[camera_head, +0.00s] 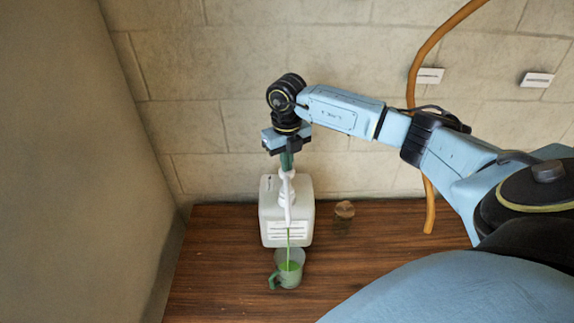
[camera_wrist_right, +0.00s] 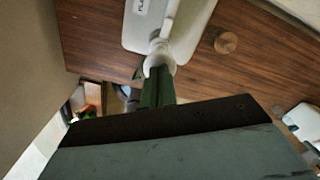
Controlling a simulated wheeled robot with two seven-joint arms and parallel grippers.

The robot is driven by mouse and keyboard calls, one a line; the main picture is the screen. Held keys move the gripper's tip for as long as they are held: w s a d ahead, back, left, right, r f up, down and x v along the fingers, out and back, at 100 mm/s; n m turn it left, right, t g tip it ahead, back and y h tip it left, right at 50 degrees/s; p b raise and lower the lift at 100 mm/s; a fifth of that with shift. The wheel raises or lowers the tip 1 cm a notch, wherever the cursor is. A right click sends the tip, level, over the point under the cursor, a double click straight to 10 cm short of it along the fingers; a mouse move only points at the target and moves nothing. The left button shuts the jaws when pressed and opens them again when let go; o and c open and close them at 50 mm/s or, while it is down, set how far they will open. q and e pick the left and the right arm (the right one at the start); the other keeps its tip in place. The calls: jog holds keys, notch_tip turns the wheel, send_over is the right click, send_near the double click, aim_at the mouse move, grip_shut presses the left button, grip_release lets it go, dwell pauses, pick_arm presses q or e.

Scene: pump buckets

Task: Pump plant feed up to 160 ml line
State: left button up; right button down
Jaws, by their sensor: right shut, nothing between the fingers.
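A white pump container (camera_head: 286,212) with a label stands upright on the wooden table, and it also shows in the right wrist view (camera_wrist_right: 190,35). My right gripper (camera_head: 287,160) is shut and empty, directly above the white pump head (camera_head: 287,178), its fingertips at the pump's top. In the right wrist view the dark green fingers (camera_wrist_right: 157,88) meet the pump head (camera_wrist_right: 158,55). A green stream (camera_head: 289,238) runs from the spout into a clear measuring cup (camera_head: 289,270) with a green handle. Green liquid is in the cup; its lines are too small to read. My left gripper is not in view.
A small jar with a cork-like lid (camera_head: 344,210) stands right of the container. An orange-brown pipe (camera_head: 429,205) runs down the stone wall behind. The wooden table (camera_head: 215,260) is bare left of the cup. A plain wall closes the left side.

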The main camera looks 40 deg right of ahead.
jog(key=shift+s+f+b, duration=0.1)
jog(key=shift+f+b, duration=0.8)
jog(key=shift+f, duration=0.5)
jog(key=shift+r+p, duration=1.55)
jog(key=shift+r, duration=0.65)
jog(key=shift+r+p, duration=0.4)
jog(key=shift+r, duration=2.15)
jog(key=shift+f, duration=0.1)
